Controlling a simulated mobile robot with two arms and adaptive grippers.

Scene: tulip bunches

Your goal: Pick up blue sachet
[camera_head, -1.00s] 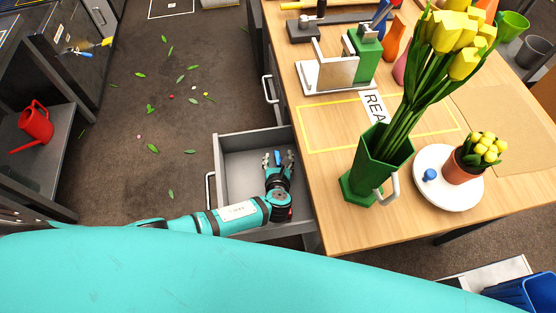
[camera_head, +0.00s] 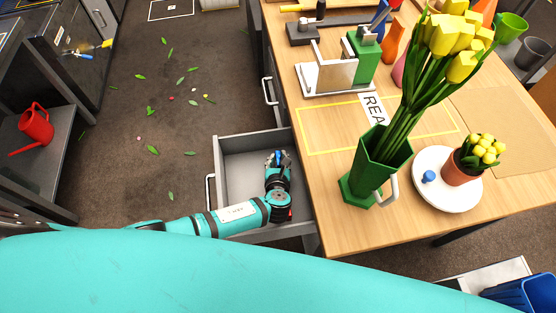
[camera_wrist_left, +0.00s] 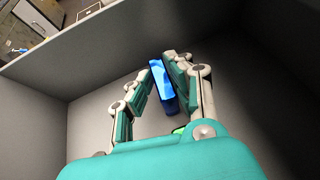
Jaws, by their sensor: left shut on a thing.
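The blue sachet (camera_wrist_left: 161,80) shows between the fingers of my left gripper (camera_wrist_left: 162,72) in the left wrist view. The gripper is shut on it inside the open grey drawer. In the head view, my left gripper (camera_head: 278,158) reaches into the drawer (camera_head: 235,160), and only a small blue bit of the sachet shows at its fingertips. In the wrist view, a small green patch (camera_wrist_left: 178,130) shows below the sachet, partly hidden by the gripper. My right gripper is not in view.
The wooden table (camera_head: 330,220) stands right of the drawer. On it are a green vase (camera_head: 368,170) with yellow tulips, a white plate (camera_head: 440,200) with a small potted plant (camera_head: 462,168), and a green dispenser (camera_head: 364,58). Leaves and petals lie on the floor to the left.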

